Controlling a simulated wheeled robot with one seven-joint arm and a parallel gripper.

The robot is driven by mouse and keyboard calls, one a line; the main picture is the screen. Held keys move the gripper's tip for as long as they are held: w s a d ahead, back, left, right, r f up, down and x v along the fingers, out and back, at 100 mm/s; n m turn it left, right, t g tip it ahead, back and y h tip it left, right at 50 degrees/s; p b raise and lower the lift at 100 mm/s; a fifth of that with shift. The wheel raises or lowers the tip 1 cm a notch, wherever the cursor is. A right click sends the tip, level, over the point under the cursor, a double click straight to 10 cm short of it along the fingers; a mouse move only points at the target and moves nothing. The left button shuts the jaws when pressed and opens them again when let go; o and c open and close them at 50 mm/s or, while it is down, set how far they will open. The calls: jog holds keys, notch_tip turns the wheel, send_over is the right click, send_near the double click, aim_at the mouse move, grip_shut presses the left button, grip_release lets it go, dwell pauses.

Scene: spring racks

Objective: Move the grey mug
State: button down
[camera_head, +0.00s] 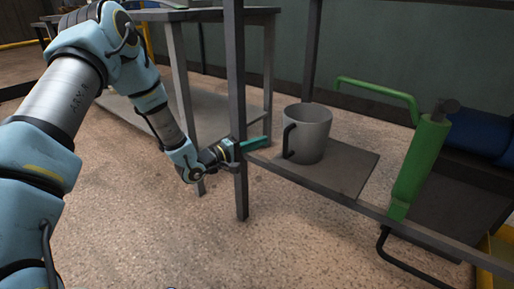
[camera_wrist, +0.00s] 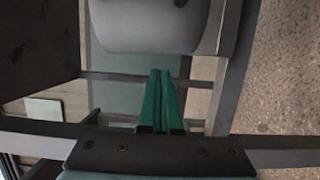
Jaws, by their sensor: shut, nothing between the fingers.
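The grey mug (camera_head: 312,130) stands upright on a dark shelf board of a metal rack in the head view. Its dark handle (camera_head: 289,141) faces left, toward my arm. My gripper (camera_head: 262,142) is beside the rack's front post, with its green fingers pointing right toward the mug and a gap between them. In the wrist view my gripper's green fingers (camera_wrist: 161,76) are together with nothing between them. The mug (camera_wrist: 150,26) fills the top of that view, beyond the fingertips, and is cut off by the picture edge.
A metal post (camera_head: 239,170) stands close to my gripper. The shelf board (camera_head: 345,175) has bare room right of the mug. A green metal object (camera_head: 418,165) stands at the rack's right, with a blue cylinder (camera_head: 482,135) behind. A metal table (camera_head: 190,15) stands behind my arm.

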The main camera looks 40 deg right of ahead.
aim_at(290, 146)
jog(key=d+b, duration=0.2)
jog(key=d, duration=0.4)
jog(key=shift+d, duration=0.35)
jog(key=shift+s, duration=0.1)
jog(key=s+p, duration=0.1)
jog(key=s, duration=0.1)
jog(key=s+d+p, duration=0.1)
jog(key=s, duration=0.4)
jog(key=shift+d+r+p, duration=0.1)
jog(key=shift+d+p, duration=0.15)
jog(key=shift+p, duration=0.15)
jog(key=shift+s, duration=0.25)
